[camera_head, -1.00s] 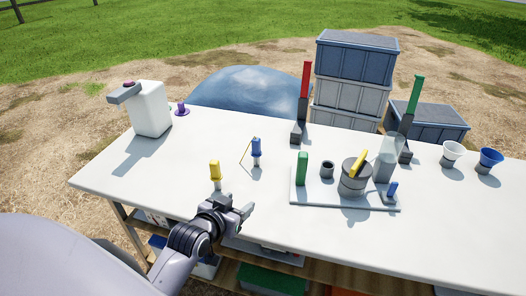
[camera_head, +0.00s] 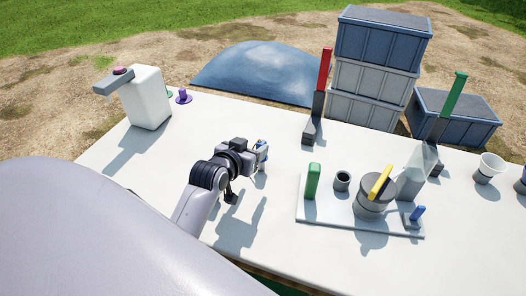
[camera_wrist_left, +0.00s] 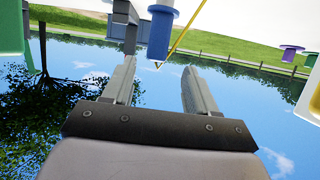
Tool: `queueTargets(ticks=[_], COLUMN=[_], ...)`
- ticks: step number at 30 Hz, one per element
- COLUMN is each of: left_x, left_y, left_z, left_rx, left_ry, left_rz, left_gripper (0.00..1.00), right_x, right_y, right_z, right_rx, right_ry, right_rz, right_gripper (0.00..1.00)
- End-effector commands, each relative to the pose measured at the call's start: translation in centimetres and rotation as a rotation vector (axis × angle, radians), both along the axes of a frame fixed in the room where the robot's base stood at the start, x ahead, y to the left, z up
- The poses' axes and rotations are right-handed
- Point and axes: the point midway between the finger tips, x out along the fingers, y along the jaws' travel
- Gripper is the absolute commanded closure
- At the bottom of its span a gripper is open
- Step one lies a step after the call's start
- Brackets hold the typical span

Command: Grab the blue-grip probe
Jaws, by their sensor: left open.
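The blue-grip probe (camera_wrist_left: 160,32) stands just ahead of my left gripper (camera_wrist_left: 158,75) in the left wrist view. Its blue grip appears in line with the gap between the two fingers, which are open and apart. Whether the fingers touch the probe cannot be told. My right gripper is not in view.
A white tray (camera_head: 340,219) with a green block (camera_head: 312,181), a dark cup (camera_head: 342,181) and a grey pot (camera_head: 372,197) is to the right. The table (camera_head: 180,150) between jug and arm is clear.

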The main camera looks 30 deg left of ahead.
Motion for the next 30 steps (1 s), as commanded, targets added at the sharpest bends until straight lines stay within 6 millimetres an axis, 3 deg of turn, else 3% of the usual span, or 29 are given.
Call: queueTargets(ticks=[15,26,30], left_x=[4.6,5.1,5.0], left_y=[0.2,0.3,0.3], left_z=[-2.2,-2.4,-2.3], left_rx=[0.0,0.001,0.001], left_ry=[0.0,-0.001,0.0], left_rz=[0.001,0.001,0.001], left_gripper=[0.43,0.43,0.88], right_x=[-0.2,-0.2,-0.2], right_y=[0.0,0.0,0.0], right_z=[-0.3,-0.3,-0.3], right_rx=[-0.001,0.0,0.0], right_ry=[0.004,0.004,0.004], right_rz=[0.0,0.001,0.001], right_gripper=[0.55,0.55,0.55])
